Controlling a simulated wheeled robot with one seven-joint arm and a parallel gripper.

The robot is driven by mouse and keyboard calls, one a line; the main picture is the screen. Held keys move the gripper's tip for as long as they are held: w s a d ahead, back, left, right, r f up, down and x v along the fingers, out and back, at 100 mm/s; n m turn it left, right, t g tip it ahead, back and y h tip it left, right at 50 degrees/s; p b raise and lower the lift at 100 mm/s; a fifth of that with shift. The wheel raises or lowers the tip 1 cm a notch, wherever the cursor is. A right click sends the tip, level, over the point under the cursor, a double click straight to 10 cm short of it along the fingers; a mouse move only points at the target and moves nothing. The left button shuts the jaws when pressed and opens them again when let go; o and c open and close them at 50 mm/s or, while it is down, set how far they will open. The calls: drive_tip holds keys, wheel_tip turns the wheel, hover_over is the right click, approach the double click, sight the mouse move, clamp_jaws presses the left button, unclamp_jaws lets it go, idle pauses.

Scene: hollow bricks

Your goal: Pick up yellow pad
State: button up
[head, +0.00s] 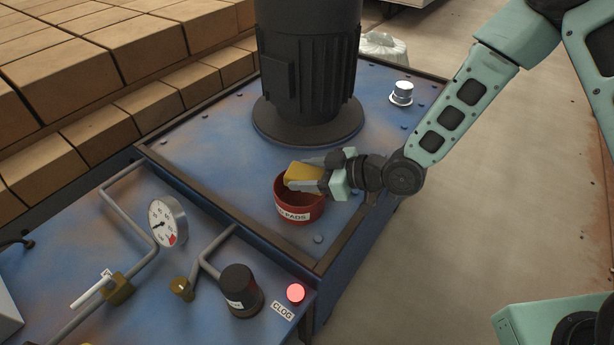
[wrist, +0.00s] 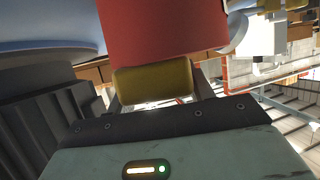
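The yellow pad (head: 302,171) is at the mouth of a red round tub (head: 299,204) with a white label reading "PADS". The pad sits tilted, its upper part above the rim. My gripper (head: 309,178) reaches in from the right, one finger on each side of the pad. In the wrist view the yellow pad (wrist: 153,83) fills the gap between the fingers, with the red tub (wrist: 165,32) right beyond it. The fingers look closed against the pad's edges. Whether the pad's lower end touches the tub is hidden.
A black ribbed motor (head: 309,62) stands behind the tub on the blue machine top (head: 215,125). A metal knob (head: 402,92) is at the back right. A gauge (head: 166,222), pipes, a black knob (head: 240,289) and a lit red button (head: 296,292) are in front. Stacked bricks lie left.

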sight(307, 173)
drive_tip(key=shift+c, duration=0.4)
wheel_tip(307, 173, up, 10)
drive_tip(key=shift+r+p, duration=0.1)
drive_tip(key=shift+p, duration=0.25)
drive_tip(key=shift+r+p, duration=0.1)
drive_tip(key=shift+p, duration=0.3)
